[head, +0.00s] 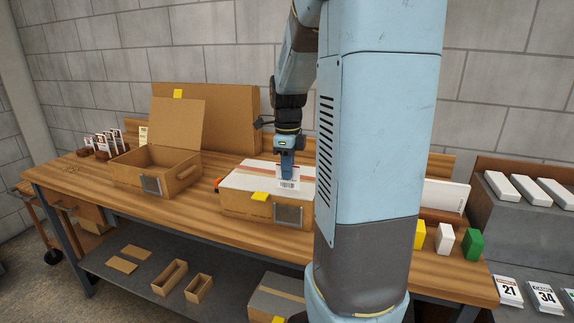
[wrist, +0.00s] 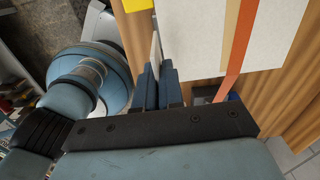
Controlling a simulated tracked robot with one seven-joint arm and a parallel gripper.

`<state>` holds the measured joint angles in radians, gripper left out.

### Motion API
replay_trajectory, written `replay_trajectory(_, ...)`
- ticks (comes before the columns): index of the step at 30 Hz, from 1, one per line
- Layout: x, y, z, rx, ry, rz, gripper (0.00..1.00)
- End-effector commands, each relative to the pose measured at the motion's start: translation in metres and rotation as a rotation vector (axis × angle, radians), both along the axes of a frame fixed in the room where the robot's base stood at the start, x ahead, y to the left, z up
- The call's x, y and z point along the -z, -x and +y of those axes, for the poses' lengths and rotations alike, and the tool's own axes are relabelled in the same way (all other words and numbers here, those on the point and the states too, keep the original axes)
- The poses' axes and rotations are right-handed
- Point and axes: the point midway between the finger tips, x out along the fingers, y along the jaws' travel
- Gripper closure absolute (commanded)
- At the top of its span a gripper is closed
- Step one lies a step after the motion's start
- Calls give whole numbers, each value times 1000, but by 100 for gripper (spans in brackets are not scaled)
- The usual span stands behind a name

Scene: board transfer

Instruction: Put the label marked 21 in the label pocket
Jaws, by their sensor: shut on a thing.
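My gripper (head: 287,168) is shut on a white label (head: 288,184) with a barcode; any number on it is too small to read. The label hangs upright just above the closed box (head: 240,205), near its front edge. In the wrist view my gripper (wrist: 160,88) holds the label (wrist: 156,48) almost edge-on, beside the box's white top (wrist: 190,35). A dark metal-framed label pocket (head: 289,215) is on the box's front, below the held label and apart from it. Another such pocket (head: 151,185) is on the open box (head: 185,180) at left.
A yellow tag (head: 260,197) sits at the closed box's front top edge. Cards marked 21 (head: 508,291) and 34 (head: 543,296) lie at the lower right. Yellow, white and green blocks (head: 473,244) stand on the wooden bench (head: 90,190). Cards stand in holders (head: 103,145) at far left.

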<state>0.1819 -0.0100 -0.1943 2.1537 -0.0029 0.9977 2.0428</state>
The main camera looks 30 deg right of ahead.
Motion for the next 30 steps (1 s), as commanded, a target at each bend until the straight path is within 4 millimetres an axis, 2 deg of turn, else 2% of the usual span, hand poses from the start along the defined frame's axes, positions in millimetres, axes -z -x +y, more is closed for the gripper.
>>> replay_trajectory(30,46,0,2,-3,-1,1,100)
